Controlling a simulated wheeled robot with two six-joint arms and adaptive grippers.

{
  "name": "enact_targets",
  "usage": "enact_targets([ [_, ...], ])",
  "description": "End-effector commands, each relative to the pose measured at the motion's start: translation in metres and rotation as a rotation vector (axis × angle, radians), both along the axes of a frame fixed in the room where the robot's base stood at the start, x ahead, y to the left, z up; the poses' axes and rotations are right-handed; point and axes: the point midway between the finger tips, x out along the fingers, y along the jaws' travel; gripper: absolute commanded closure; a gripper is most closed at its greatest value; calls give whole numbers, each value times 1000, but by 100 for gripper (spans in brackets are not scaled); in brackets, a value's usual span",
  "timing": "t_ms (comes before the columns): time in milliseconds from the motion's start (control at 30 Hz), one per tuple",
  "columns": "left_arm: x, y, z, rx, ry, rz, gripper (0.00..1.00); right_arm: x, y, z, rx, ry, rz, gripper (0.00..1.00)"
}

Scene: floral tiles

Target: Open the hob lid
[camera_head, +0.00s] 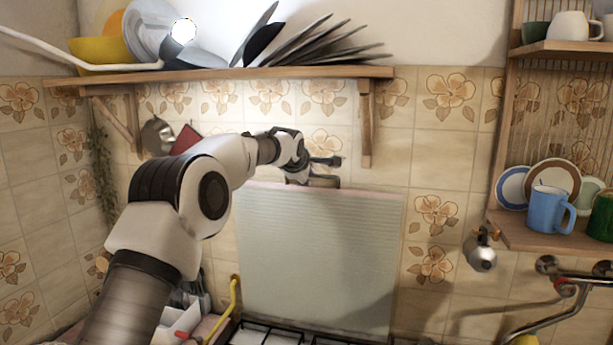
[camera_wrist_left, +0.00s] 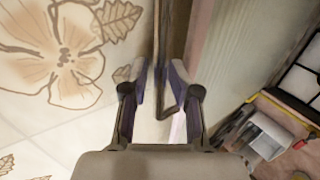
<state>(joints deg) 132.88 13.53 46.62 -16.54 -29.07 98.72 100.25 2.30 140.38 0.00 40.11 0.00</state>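The hob lid (camera_head: 315,260) is a pale, ribbed panel that stands upright, close to the tiled wall, behind the hob (camera_head: 265,334). My left gripper (camera_head: 328,168) is at the lid's top edge, near its middle, in the head view. In the left wrist view the gripper (camera_wrist_left: 160,75) has its two fingers apart, with the lid (camera_wrist_left: 232,60) on the right side and the wall on the left. Whether the fingers touch the lid is unclear. My right gripper is not in view.
A wooden shelf (camera_head: 230,73) with plates and bowls hangs above my left arm. A rack at the right holds a blue mug (camera_head: 549,210) and plates. A tap (camera_head: 570,285) is at the lower right. A yellow handle-like bar (camera_head: 235,300) stands left of the lid.

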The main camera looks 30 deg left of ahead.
Motion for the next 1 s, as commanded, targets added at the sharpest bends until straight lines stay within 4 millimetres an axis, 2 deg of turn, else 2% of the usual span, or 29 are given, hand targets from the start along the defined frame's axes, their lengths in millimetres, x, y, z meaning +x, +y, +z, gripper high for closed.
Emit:
enact_targets([
  [467,-4,-1,3,0,1,0,63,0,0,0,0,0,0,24],
  [567,-16,-4,12,-1,0,-1,63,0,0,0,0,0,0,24],
  [900,-83,-20,56,1,1,-2,63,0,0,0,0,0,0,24],
  [1000,-93,-23,62,0,2,-1,63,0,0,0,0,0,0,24],
])
